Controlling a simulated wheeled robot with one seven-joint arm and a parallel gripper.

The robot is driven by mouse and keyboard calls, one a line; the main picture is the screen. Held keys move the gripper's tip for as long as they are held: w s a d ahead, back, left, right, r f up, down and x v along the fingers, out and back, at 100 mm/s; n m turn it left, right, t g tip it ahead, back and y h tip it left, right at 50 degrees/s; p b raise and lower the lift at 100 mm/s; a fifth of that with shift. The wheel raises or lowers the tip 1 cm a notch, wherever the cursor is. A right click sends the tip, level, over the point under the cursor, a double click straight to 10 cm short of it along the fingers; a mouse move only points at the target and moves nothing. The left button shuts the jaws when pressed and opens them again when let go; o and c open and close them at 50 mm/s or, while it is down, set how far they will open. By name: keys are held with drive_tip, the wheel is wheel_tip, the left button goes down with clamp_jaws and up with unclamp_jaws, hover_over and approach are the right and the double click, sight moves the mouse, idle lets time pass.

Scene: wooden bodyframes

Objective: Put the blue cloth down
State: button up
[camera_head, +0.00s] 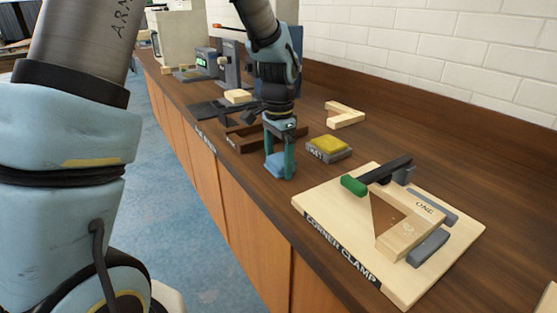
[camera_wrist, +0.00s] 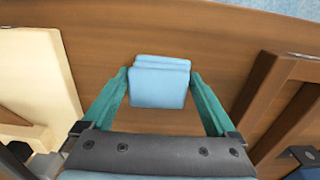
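The blue cloth (camera_head: 280,165) is a small, light blue folded pad at the lower ends of my gripper's fingers, low over the front part of the wooden counter. In the wrist view, the cloth (camera_wrist: 159,86) sits centred between the two green fingertips, its sides against or almost against them. My gripper (camera_head: 279,168) points straight down and appears shut on the cloth, with the fingers held apart by its width. It also shows in the wrist view (camera_wrist: 159,74). I cannot tell whether the cloth's underside touches the counter (camera_head: 240,178).
A corner clamp board (camera_head: 328,212) with a wooden frame and green-handled clamp lies at the right. A yellow-topped grey block (camera_head: 329,147) is just right of my gripper. A brown wooden frame (camera_head: 245,141) lies behind it. The counter's front edge is close.

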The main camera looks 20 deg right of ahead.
sight(279, 159)
drive_tip(key=shift+o, duration=0.3)
drive_tip(key=shift+r, duration=0.5)
wheel_tip(279, 159, up, 11)
drive_tip(key=b, duration=0.1)
drive_tip(key=w+a+f+n, duration=0.1)
drive_tip(key=a+f+n, duration=0.15)
drive_tip(key=a, duration=0.45)
drive_tip(key=w+a+f+n, duration=0.1)
drive_tip(key=a+f+n, duration=0.1)
drive_tip(key=a+n, duration=0.35)
drive_tip(key=s+a+f+n, duration=0.3)
drive_tip(key=a, duration=0.5)
drive_tip(key=s+a+f+n+t, duration=0.1)
drive_tip(key=s+a+f+n, duration=0.2)
drive_tip(key=a, duration=0.6)
drive_tip(key=shift+a+n+t, duration=0.2)
drive_tip(key=shift+n+t, duration=0.1)
